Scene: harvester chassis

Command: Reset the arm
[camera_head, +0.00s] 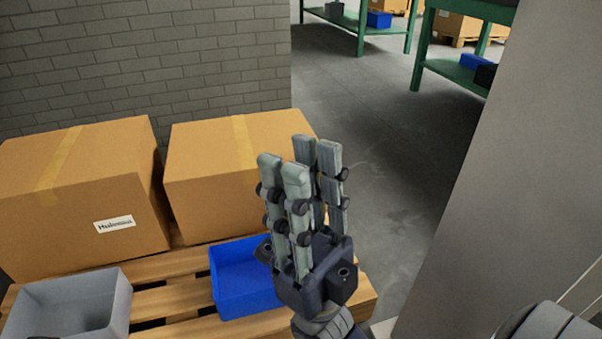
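My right gripper (301,157) stands upright near the middle of the head view, its grey fingers pointing up. The fingers are spread with a gap between them, and nothing is held. It is in front of a blue bin (232,286) and hides that bin's right part. My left gripper is not in view.
A wooden pallet (178,298) carries two cardboard boxes (82,195) (215,180), the blue bin and a grey bin (72,300). A brick wall stands behind. A grey panel (480,190) rises at right. Green tables (362,27) stand far back across open floor.

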